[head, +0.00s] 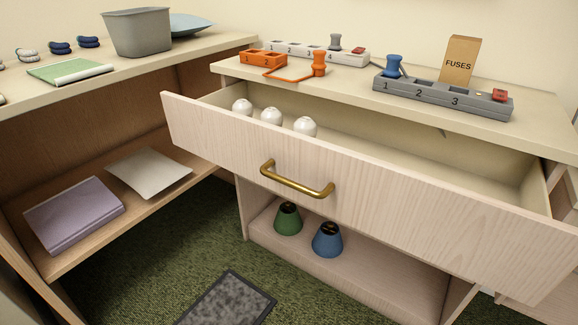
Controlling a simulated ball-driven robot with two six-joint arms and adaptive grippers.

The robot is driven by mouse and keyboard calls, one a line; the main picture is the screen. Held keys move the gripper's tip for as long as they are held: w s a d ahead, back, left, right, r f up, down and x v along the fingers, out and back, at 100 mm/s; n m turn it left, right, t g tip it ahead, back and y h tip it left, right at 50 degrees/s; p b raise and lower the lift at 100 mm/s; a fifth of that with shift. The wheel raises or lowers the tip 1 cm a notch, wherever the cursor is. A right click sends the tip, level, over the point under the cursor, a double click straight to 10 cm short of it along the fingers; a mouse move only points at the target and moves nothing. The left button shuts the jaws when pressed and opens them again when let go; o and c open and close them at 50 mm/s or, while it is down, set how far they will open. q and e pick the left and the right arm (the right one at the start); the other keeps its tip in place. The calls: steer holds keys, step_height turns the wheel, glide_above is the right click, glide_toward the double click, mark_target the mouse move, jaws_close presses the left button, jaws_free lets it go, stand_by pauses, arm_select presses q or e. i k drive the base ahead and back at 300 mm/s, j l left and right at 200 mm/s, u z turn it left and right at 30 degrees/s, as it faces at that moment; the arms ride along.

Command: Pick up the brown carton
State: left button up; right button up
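The brown carton (460,60) stands upright on the cabinet top at the right back, with "FUSES" printed on its front. It is just behind the grey numbered strip (440,96), which hides its lower edge. Neither of my grippers shows in the head view.
The drawer (370,205) is pulled out in front of the cabinet top and holds white bulbs (271,116). An orange strip (263,59) and a white strip (310,52) lie left of the carton. A grey bin (138,33) stands on the left counter.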

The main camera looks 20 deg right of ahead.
mark_target(461, 52)
steer(key=z, duration=1.45)
steer(key=l+u, duration=1.1)
steer(key=u, duration=0.15)
